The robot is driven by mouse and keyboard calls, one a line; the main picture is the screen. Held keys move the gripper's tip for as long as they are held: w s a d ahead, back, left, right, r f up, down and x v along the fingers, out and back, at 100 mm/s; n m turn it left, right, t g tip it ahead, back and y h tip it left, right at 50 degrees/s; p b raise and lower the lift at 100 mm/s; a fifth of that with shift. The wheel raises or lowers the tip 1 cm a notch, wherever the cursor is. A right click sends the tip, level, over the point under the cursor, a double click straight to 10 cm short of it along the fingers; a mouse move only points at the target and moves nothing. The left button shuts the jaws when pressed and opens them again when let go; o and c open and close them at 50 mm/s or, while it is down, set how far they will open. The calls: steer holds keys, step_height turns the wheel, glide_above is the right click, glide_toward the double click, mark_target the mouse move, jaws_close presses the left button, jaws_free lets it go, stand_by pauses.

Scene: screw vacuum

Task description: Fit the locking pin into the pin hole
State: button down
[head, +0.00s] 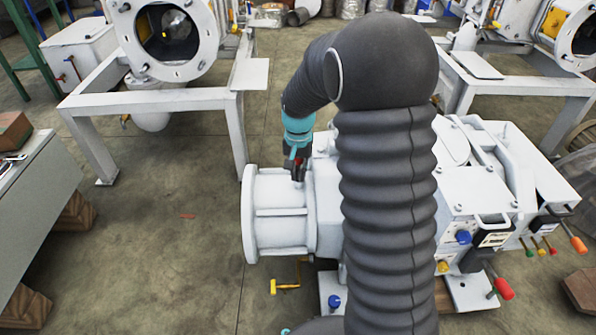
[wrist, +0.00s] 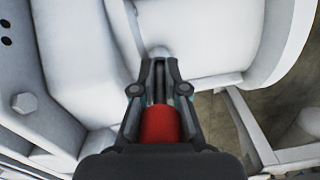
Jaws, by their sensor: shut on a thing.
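My gripper (head: 298,168) points down over the white flanged cylinder (head: 278,215) at the left end of the white machine. In the wrist view, my gripper (wrist: 160,68) is shut, with a red part (wrist: 160,125) between its fingers. I take this to be the locking pin; its lower end is hidden by the fingers. The fingertips are close to the white surface, near a small pale rounded bump (wrist: 160,51). I cannot tell whether they touch it. No pin hole can be made out in either view.
The machine body (head: 470,190) has red and orange handles on its right. A bolt head (wrist: 24,103) shows on the casting in the wrist view. A yellow-handled object (head: 285,288) is below the cylinder. A bench (head: 45,190) stands at left; floor between is mostly clear.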

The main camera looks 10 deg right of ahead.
steer(key=shift+f, duration=0.4)
steer(key=c, duration=1.1)
jaws_free()
steer(key=shift+r, duration=0.1)
step_height(320, 180, up, 12)
steer(key=shift+f, duration=0.1)
